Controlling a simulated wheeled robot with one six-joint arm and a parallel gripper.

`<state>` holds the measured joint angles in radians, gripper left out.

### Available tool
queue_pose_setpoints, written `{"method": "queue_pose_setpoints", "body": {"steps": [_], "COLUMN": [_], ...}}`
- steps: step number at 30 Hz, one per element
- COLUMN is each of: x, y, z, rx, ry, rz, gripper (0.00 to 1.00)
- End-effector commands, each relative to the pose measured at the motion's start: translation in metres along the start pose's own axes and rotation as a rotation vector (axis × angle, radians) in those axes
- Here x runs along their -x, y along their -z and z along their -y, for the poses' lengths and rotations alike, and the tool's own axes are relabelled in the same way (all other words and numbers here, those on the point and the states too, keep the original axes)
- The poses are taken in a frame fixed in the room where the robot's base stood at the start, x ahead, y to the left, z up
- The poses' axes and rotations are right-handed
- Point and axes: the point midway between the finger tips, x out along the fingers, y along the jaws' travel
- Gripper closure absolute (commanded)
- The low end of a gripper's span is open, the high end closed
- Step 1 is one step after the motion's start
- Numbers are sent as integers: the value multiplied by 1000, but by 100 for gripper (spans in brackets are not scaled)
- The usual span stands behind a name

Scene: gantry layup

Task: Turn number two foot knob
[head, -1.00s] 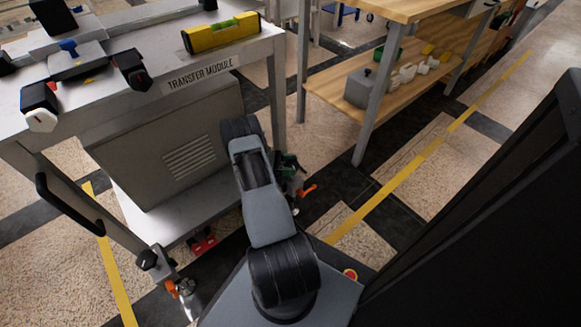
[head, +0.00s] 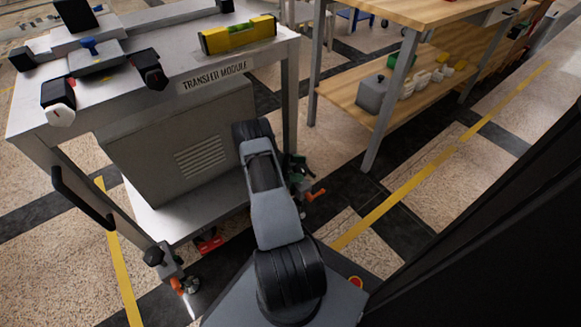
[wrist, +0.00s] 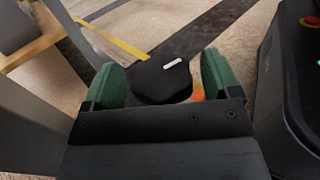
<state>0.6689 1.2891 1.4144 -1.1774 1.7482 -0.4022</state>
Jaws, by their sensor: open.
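In the wrist view a black foot knob (wrist: 160,82) with a white mark on top sits between the two green fingers of my gripper (wrist: 161,66). The fingers stand open on either side of the knob; whether either touches it I cannot tell. Part of an orange lever (wrist: 198,92) shows beside the right finger. In the head view my gripper (head: 298,174) is low beside the right front leg of the transfer module, with the orange lever (head: 316,195) just past it. The knob there is hidden by my gripper and arm. No number is legible on it.
The transfer module (head: 185,150) stands left of my arm, its leg close to my gripper. Another black foot knob (head: 154,257) is at its left front leg. A wooden workbench (head: 345,102) stands at the right. Open floor lies between bench and my base.

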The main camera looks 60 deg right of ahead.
Motion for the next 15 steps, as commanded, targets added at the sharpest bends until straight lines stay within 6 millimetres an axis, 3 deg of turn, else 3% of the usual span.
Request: {"method": "queue_pose_setpoints", "body": {"steps": [5,15], "x": [24,94], "y": [-1,0], "z": [0,0], "rx": [0,-2], "ry": [-4,-5], "rz": [0,0], "gripper": [17,17]}}
